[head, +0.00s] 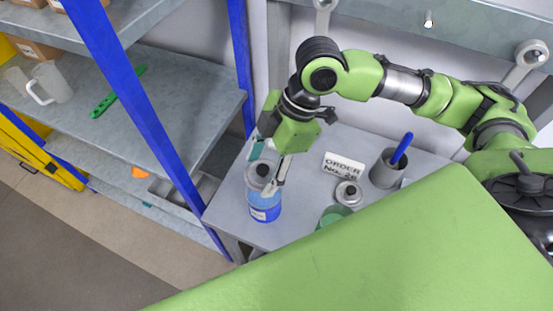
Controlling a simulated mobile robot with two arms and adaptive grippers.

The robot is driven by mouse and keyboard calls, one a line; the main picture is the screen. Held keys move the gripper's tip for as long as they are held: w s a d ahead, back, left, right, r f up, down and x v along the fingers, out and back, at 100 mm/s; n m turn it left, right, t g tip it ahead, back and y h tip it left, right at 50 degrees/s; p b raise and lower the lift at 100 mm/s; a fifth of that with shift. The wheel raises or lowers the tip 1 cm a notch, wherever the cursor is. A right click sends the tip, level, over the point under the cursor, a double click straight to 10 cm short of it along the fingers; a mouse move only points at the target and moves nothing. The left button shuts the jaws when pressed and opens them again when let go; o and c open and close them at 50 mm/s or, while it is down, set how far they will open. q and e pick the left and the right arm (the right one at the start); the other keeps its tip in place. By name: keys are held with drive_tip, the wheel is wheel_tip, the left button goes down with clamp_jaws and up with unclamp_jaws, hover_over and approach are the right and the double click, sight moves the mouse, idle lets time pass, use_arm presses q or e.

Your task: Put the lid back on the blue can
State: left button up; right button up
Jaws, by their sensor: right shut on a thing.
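The blue can (265,211) stands upright on the grey table, near its left edge. A grey lid with a dark knob (259,182) is over the can's top; I cannot tell whether it touches the rim. My right gripper (265,169) reaches down from above and is shut on this lid, with one finger on each side of the knob. The fingers hide part of the lid and can. My left gripper is not in view.
Another grey lid (348,194) lies on the table beside a green can (335,214), partly hidden by my green body. A grey cup (385,171) with a blue-handled tool and an order sign (344,164) stand behind. A blue-post shelf (150,110) is at left.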

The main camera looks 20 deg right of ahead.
drive_tip(key=shift+w+a+f, duration=0.1)
drive_tip(key=shift+a, duration=0.05)
wheel_tip(320, 180, down, 4)
drive_tip(key=b, duration=0.5)
drive_tip(key=shift+f+b, duration=0.2)
drive_tip(key=shift+b, duration=0.2)
drive_tip(key=shift+f, duration=0.9)
drive_tip(key=shift+r+p, duration=0.1)
drive_tip(key=shift+p, duration=0.7)
drive_tip(key=shift+f+p, duration=0.2)
drive_tip(key=shift+p, duration=0.2)
idle(1.1)
drive_tip(key=shift+p, duration=0.5)
idle(0.5)
drive_tip(key=o, duration=1)
